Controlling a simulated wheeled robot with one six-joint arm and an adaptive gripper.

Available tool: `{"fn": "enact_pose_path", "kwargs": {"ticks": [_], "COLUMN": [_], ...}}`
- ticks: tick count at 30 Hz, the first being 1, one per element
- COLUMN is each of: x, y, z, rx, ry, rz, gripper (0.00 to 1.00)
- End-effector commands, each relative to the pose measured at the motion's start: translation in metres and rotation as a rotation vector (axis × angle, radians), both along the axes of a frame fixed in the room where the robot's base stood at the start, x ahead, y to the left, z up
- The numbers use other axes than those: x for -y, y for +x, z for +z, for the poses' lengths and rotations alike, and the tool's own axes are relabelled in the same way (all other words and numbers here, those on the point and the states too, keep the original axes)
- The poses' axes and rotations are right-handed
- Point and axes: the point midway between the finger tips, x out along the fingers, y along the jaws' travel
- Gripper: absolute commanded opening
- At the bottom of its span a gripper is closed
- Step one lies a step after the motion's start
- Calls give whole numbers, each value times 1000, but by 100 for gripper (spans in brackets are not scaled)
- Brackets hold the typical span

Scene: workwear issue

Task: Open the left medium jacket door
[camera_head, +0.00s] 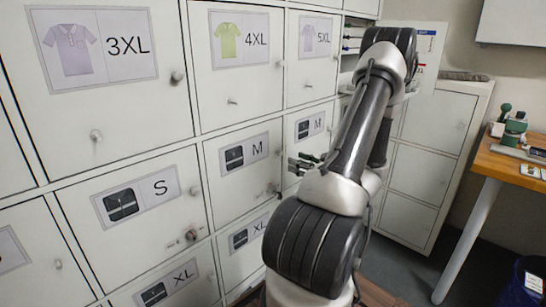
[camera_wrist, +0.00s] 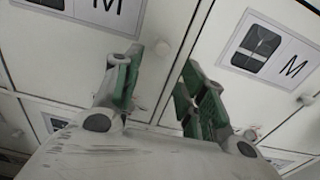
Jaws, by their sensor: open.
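The left medium jacket door (camera_head: 232,178) is a closed white locker door with a dark jacket picture and "M" label (camera_head: 243,152). Its label shows partly at the top left of the wrist view (camera_wrist: 100,10). My gripper (camera_head: 302,163) is open and empty, with green fingers pointing at the locker front.
A second M door (camera_head: 310,126) is to the right, closed, with its own knob (camera_wrist: 307,98). Closed doors marked S (camera_head: 137,200), 4XL (camera_head: 239,40) and XL surround them. A wooden table (camera_head: 515,165) with tools stands at the right.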

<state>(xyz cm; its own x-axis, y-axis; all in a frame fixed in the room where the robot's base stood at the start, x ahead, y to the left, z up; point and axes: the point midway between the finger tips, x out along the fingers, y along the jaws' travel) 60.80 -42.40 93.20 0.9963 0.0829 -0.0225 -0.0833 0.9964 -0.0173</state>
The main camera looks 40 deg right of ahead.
Motion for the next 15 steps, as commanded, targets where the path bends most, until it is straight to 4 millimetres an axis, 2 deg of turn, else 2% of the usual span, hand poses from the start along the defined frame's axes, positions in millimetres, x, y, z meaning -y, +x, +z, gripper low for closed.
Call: {"fn": "enact_pose_path", "kwargs": {"ticks": [3, 15], "x": [1, -5], "y": [10, 70], "z": [6, 6], "rx": [25, 21], "ry": [20, 20], "rz": [-8, -3], "gripper": [41, 41]}}
